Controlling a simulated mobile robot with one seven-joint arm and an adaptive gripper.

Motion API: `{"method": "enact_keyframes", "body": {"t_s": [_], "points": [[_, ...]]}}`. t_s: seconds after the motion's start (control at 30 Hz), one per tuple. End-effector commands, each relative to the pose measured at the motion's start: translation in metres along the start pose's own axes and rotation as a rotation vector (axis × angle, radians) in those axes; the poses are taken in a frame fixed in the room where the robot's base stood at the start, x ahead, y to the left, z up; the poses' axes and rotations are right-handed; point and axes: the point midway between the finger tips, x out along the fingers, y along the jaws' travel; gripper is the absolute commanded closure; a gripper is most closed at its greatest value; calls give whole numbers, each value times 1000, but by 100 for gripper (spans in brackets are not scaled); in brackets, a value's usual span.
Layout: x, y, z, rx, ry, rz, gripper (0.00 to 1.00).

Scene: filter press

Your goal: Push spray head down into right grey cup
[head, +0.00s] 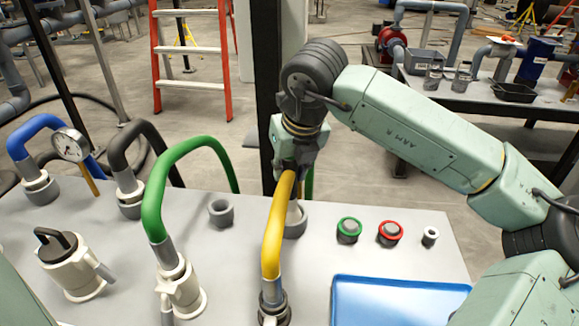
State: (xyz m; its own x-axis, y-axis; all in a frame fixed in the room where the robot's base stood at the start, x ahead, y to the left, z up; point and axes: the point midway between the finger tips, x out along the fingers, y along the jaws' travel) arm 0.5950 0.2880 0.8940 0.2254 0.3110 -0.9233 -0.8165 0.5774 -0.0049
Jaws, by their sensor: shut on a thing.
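My gripper (299,164) points down over the grey bench and is shut on the spray head (296,206) at the end of the yellow hose (272,240). The hose rises from a dark fitting at the bench front and bends over at my gripper. The pale spray head is partly hidden by the hose and fingers. It stands at the right grey cup (301,228), and its lower end appears to be inside the cup's rim. How deep it sits cannot be told. The left grey cup (221,213) is empty.
A green hose (163,185) arches left of my gripper. Blue and black hoses and a gauge (70,146) stand further left. A dark post rises behind.

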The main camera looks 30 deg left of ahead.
Motion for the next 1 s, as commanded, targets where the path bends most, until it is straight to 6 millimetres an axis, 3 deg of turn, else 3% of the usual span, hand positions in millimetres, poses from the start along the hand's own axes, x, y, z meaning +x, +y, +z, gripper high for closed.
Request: {"method": "enact_keyframes", "body": {"t_s": [0.8,0.83,1.0], "points": [[13,0,-5,0,-1,0,100],[13,0,-5,0,-1,0,72],[13,0,-5,0,0,0,60]]}}
